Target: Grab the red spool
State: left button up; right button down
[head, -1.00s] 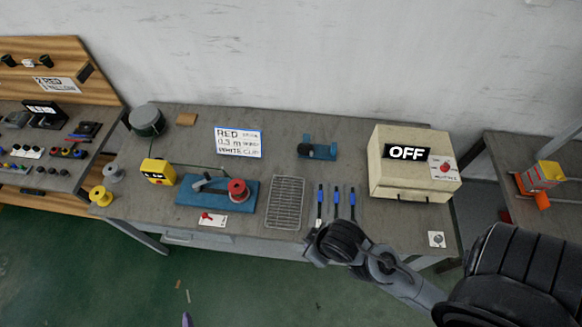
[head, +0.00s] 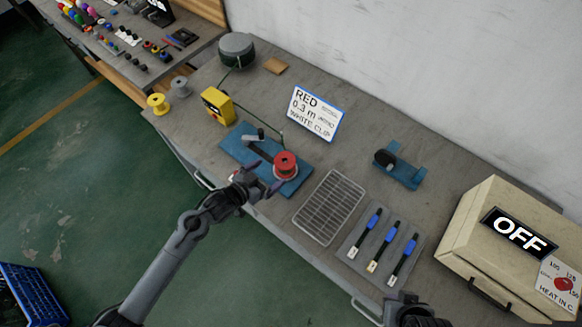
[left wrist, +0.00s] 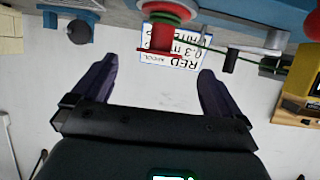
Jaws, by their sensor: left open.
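The red spool (head: 285,165) sits upright at the right end of a blue winding fixture (head: 236,147) on the workbench. It also shows at the top middle of the left wrist view (left wrist: 160,38), where green wire is seen around it. My left gripper (head: 264,178) is just in front of and left of the spool, at the bench's front edge. Its purple fingers are spread and empty, and in the left wrist view (left wrist: 157,68) the spool appears beyond the gap between them. Part of my right arm (head: 415,312) shows at the bottom edge; its fingers are not clear.
A yellow box (head: 217,106) stands left of the fixture, with a yellow spool (head: 158,104) and a grey spool (head: 180,87) beyond. A sign (head: 316,114) stands behind. A wire rack (head: 329,206), blue-handled tools (head: 384,248) and a beige heater box (head: 500,250) lie to the right.

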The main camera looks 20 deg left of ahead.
aim_at(287, 159)
pick_arm(q)
jog(key=x, duration=0.4)
jog(key=shift+w+d, duration=0.15)
jog(key=shift+w, duration=0.3)
jog(key=shift+b+x, duration=0.55)
jog(key=shift+x, duration=2.5)
jog(key=shift+r, duration=0.1)
jog(key=c, duration=1)
jog(key=shift+r, duration=0.1)
